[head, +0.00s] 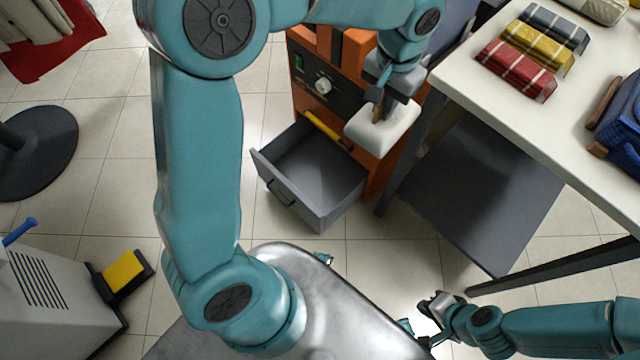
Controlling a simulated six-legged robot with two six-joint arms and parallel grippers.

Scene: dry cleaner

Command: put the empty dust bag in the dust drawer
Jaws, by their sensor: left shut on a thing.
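The white dust bag (391,130) is held in my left gripper (378,110), which is shut on it. The bag hangs in front of the orange machine (382,170), above and to the right of the dust drawer in the picture. The grey dust drawer (268,176) is pulled out of the machine's lower front, and its visible inside looks empty. My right gripper (428,312) is low in the picture, away from the drawer and the bag. Its fingers are too small and angled to tell whether they are open.
A white table (465,78) at the right carries folded cloths (513,68) and a blue bag (622,125). A dark shelf (475,195) sits below it. A grey unit (60,300) with a yellow pedal (122,271) stands at lower left. Tiled floor left of the drawer is clear.

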